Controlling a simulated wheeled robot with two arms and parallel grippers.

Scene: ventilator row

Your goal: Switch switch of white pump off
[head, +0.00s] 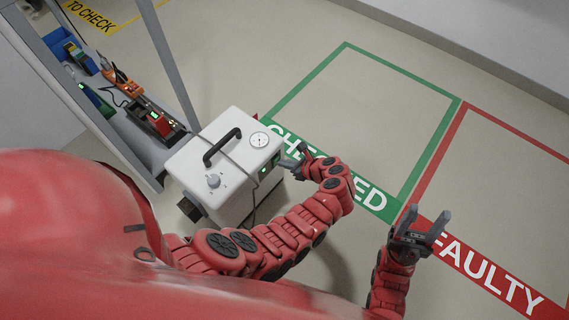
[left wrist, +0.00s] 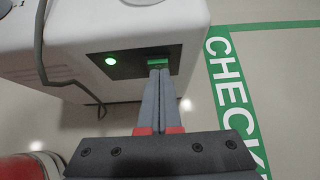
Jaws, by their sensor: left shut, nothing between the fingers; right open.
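The white pump (head: 236,150) stands on the floor left of the green marked area, with a dark handle, a knob and a gauge on top. A dark panel on its side carries a lit green lamp (left wrist: 110,61) and a green switch (left wrist: 157,64). My left gripper (head: 297,163) is shut and empty, close to that panel. In the left wrist view its fingertips (left wrist: 158,72) are at the switch and partly cover it; I cannot tell whether they touch. My right gripper (head: 420,232) is open and empty above the floor, well right of the pump.
A grey shelf cart (head: 128,135) with tools and devices stands close left of the pump. A grey cable (left wrist: 41,50) hangs over the pump's side. The green CHECKED area (head: 360,110) and the red FAULTY area (head: 510,190) are bare floor.

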